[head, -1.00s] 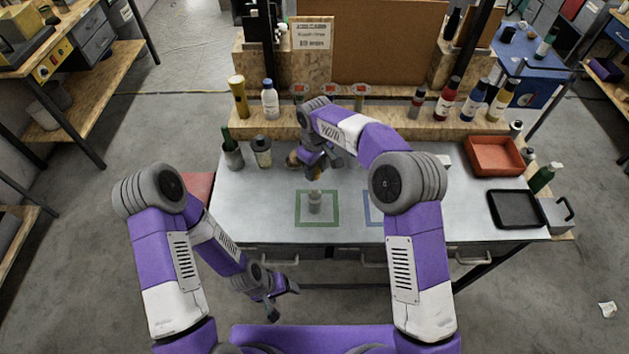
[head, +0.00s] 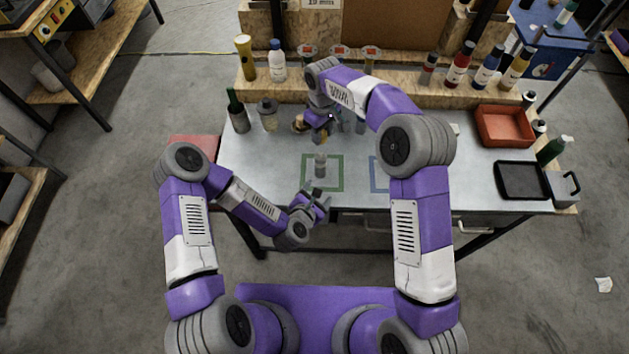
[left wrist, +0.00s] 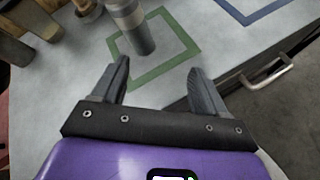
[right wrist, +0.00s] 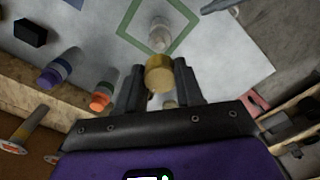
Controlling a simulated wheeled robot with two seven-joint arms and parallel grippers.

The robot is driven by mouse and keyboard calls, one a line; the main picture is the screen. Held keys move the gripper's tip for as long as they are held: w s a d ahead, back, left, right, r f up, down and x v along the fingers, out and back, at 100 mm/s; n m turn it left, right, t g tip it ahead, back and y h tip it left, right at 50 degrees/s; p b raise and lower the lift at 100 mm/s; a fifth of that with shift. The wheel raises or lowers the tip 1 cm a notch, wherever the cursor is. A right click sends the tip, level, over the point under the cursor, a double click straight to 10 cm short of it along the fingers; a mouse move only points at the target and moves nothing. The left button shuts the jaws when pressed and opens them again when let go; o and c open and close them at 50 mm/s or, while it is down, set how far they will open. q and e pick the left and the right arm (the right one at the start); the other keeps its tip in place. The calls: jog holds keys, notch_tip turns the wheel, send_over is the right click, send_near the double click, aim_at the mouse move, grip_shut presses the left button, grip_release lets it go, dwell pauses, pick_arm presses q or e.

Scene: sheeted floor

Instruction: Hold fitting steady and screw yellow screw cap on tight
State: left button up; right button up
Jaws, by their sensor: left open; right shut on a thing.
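The fitting (head: 320,165), a small grey upright cylinder, stands inside the green square outline (head: 342,174) on the grey table. It also shows in the left wrist view (left wrist: 132,28), ahead of the fingers, and pale in the right wrist view (right wrist: 160,34). My right gripper (right wrist: 160,82) is shut on the yellow screw cap (right wrist: 159,72), held behind and above the fitting and apart from it. In the head view the right arm partly hides the cap. My left gripper (head: 322,196) is open and empty at the table's front edge, on the near side of the fitting.
A blue outline (head: 376,176) lies right of the green one. A red tray (head: 503,126) and a black tray (head: 521,180) sit at the right. A green bottle (head: 237,112) and a grey container (head: 267,114) stand back left. Several bottles line the rear shelf.

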aim_at(321, 159)
pick_arm(q)
jog(key=w+n, duration=0.2)
jog(key=w, duration=0.2)
jog(key=w+f+n+t+y, duration=0.1)
jog(key=w+n, duration=0.1)
jog(key=w, duration=0.3)
jog(key=w+d+n+t, duration=0.1)
jog(key=w+n, duration=0.2)
jog(key=w, duration=0.1)
jog(key=shift+w+f+y, duration=0.25)
jog(key=shift+f+y, duration=0.05)
jog(key=shift+c, duration=0.4)
jog(key=c, duration=1.1)
jog(key=shift+c, duration=0.2)
pick_arm(e)
jog(key=o, duration=0.5)
jog(key=c, duration=0.5)
jog(key=shift+f, duration=2.9)
jog(key=shift+f, duration=1.2)
